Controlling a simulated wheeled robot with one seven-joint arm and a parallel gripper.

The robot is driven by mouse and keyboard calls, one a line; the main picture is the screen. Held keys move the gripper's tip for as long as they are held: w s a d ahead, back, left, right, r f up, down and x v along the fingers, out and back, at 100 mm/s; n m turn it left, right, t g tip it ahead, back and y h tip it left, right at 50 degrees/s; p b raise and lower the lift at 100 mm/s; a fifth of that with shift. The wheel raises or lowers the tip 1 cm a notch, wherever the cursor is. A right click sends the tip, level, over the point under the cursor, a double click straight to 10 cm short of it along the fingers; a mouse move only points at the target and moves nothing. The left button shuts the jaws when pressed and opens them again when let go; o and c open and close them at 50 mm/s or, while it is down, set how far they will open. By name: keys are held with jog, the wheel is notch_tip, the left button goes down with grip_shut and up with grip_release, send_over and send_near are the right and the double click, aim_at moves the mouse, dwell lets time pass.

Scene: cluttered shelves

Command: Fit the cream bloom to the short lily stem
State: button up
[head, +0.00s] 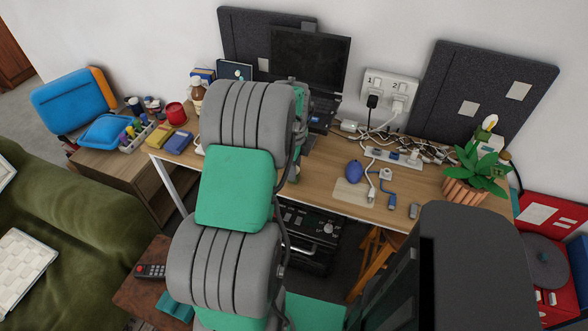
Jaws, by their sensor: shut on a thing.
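A potted plant (474,178) with broad green leaves stands in a ribbed terracotta-coloured pot (462,193) at the right end of the wooden desk. A white bloom with a yellow middle (488,123) rises above the leaves. A small brownish tip (505,156) shows to the right of the leaves; I cannot tell whether it is the short lily stem. No separate cream bloom can be made out. My grey and green arm crosses the middle of the view, over the desk's left half. My gripper is not visible; the arm's own links cover that area.
The desk (430,188) holds a laptop (305,65), a power strip (393,157) with tangled cables, a blue round object (354,172) and a USB stick (414,211). Dark panels lean on the wall. A red case with a turntable (545,262) stands at right. A green sofa (60,225) is at left.

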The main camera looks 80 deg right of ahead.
jog(key=shift+r, duration=0.1)
grip_shut()
jog(key=shift+r+p, duration=1.75)
jog(key=shift+r, duration=0.7)
jog(key=shift+o, duration=2.1)
grip_release()
grip_shut()
